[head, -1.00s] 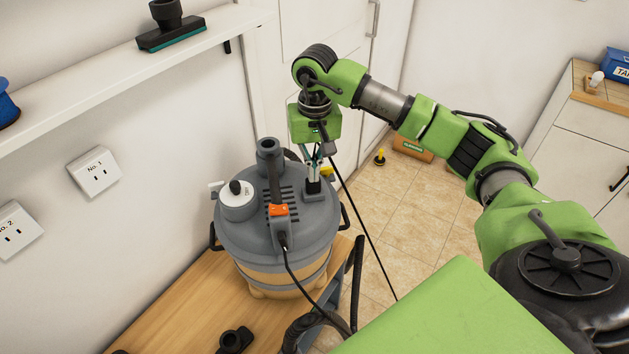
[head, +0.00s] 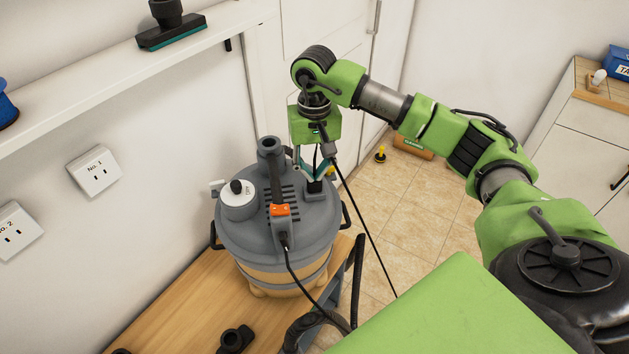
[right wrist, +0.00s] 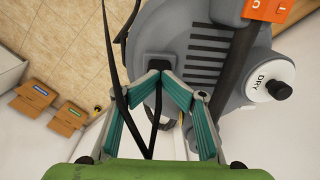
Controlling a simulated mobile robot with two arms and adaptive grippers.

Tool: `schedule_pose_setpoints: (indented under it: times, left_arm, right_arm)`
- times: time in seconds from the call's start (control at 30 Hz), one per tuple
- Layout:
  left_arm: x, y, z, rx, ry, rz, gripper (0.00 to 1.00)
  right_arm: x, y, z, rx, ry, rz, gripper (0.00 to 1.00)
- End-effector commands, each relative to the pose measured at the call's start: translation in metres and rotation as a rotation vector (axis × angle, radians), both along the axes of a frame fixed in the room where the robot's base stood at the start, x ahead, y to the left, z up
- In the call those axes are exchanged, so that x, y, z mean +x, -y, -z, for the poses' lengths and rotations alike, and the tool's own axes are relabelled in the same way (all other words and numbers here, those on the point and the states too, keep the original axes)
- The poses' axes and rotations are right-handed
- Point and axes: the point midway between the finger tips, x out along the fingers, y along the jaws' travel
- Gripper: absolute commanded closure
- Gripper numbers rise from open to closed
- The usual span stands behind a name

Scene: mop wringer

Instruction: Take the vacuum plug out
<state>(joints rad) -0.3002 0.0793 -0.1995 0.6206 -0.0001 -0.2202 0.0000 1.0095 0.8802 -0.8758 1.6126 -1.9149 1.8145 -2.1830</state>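The grey drum-shaped vacuum (head: 250,225) stands on a wooden bench. A black plug (head: 314,186) sits in the socket housing at the right back of its lid, its cable rising between my fingers. My right gripper (head: 314,176) is over the plug, pointing down, its teal fingers bowed out and their tips drawn together. In the right wrist view the fingertips (right wrist: 160,76) close on the plug (right wrist: 157,70) at the cable end. The tips partly hide it. My left gripper is not in view.
An orange switch (head: 279,210) and a white dial (head: 239,202) are on the lid. Wall sockets (head: 95,171) are at left, below a shelf (head: 120,62) with a nozzle. The wooden bench (head: 180,300) has bare room at front left. Tiled floor (head: 400,215) is open at right.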

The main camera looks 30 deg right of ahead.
Motion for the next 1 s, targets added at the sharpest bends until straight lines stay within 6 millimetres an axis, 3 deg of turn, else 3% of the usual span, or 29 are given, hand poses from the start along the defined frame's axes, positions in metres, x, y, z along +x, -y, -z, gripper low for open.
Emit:
schedule_pose_setpoints:
  times: [0.6,0.77,1.0]
  left_arm:
    - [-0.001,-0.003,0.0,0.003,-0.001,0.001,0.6]
    - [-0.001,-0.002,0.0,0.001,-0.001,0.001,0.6]
    - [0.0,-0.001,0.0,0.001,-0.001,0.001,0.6]
  right_arm:
    - [0.0,0.001,-0.003,-0.003,0.0,0.001,0.76]
    - [0.0,0.0,-0.028,-0.003,0.004,0.0,0.76]
    - [0.0,-0.001,-0.082,-0.002,0.007,-0.001,0.76]
